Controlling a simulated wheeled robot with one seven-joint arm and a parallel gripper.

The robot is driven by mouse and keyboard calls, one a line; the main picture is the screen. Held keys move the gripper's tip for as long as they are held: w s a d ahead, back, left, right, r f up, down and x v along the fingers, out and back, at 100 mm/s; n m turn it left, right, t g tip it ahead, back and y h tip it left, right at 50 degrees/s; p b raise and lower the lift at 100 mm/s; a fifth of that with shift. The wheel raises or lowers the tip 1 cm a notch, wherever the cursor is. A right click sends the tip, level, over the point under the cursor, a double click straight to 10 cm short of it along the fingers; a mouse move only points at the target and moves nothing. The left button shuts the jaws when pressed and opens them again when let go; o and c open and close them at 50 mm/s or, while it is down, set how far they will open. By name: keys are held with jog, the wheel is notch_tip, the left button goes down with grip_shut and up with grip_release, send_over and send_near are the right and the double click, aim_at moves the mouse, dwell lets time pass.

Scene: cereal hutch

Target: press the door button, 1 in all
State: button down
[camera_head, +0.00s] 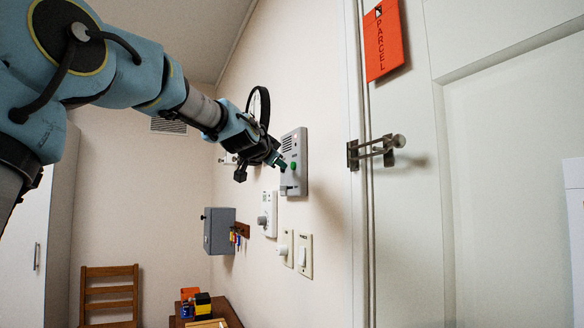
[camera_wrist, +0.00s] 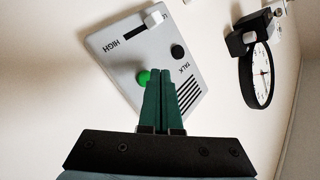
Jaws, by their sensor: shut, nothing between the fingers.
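A grey intercom panel (camera_head: 300,148) is fixed to the wall left of the door. It carries a round green button (camera_head: 293,166) and a small lit red lamp near its top. In the wrist view the panel (camera_wrist: 125,58) shows tilted, with the green button (camera_wrist: 143,76), a black TALK button (camera_wrist: 177,51) and a white slider (camera_wrist: 154,18) marked HIGH. My gripper (camera_head: 281,163) is shut and empty, its tips close to the green button. In the wrist view the shut fingers (camera_wrist: 168,82) lie just beside the green button and partly overlap it. I cannot tell whether they touch it.
Below the panel are a white dial unit (camera_head: 268,214), two switch plates (camera_head: 305,256) and a grey box (camera_head: 219,231). A door (camera_head: 405,220) with a latch (camera_head: 376,151) is at right. A round clock (camera_wrist: 260,75) hangs beyond the panel. A wooden chair (camera_head: 109,290) stands at the back.

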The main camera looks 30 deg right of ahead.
jog(key=shift+d, duration=0.15)
dwell(0.5)
jog(key=shift+d+p, duration=0.3)
jog(key=shift+p, duration=0.25)
jog(key=shift+s+d+p, duration=0.1)
jog(key=shift+d+p, duration=0.25)
jog(key=shift+p, duration=0.15)
dwell(0.5)
jog(key=shift+a+f+b, duration=0.1)
jog(key=shift+a+b, duration=0.1)
jog(key=shift+b, duration=0.35)
jog(key=shift+a+b, duration=0.6)
jog(key=shift+b, duration=0.45)
